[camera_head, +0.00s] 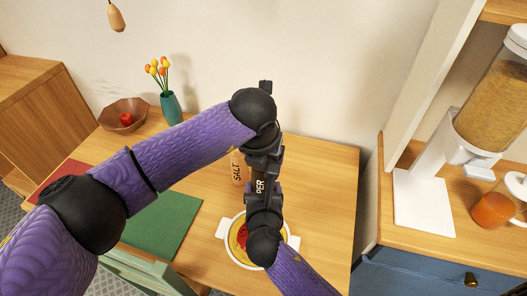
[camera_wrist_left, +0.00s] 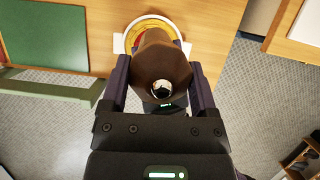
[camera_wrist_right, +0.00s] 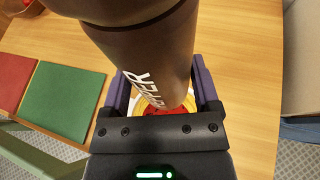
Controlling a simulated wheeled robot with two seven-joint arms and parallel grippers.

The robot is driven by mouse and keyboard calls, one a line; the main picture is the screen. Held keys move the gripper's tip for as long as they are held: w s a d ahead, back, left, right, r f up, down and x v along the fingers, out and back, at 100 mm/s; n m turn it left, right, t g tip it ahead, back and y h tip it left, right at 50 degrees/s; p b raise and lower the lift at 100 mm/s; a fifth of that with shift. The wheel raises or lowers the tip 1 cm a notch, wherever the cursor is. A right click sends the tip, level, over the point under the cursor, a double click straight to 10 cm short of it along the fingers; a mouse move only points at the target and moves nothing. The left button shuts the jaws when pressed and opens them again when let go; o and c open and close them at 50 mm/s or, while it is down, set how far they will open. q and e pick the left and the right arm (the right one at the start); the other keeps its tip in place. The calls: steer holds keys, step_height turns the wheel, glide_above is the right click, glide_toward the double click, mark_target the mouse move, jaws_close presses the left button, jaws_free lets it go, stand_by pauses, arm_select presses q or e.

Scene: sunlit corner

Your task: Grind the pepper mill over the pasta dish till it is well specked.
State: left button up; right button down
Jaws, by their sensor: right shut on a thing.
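The dark brown pepper mill (camera_head: 260,186) stands upright over the pasta dish (camera_head: 238,260), a white bowl with side handles, yellow pasta and red sauce. My right gripper (camera_head: 263,193) is shut on the mill's body, its lettering partly showing in the right wrist view (camera_wrist_right: 150,60). My left gripper (camera_head: 262,150) is above, its fingers on either side of the mill's faceted cap (camera_wrist_left: 160,65) with a silver knob. Whether these fingers press on the cap is not clear. The mill and grippers hide much of the dish; specks cannot be made out.
A light wooden salt mill (camera_head: 236,168) stands close behind the grippers. A green mat (camera_head: 165,225) and a red mat (camera_head: 62,178) lie left. A teal vase (camera_head: 171,108) and a bowl with a red fruit (camera_head: 124,105) stand at the back. The table's right side is clear.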

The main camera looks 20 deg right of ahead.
arm_select(q)
steer(key=shift+c, duration=1.1)
steer(key=o, duration=1)
steer(key=v, duration=1.2)
steer(key=shift+w, duration=0.1)
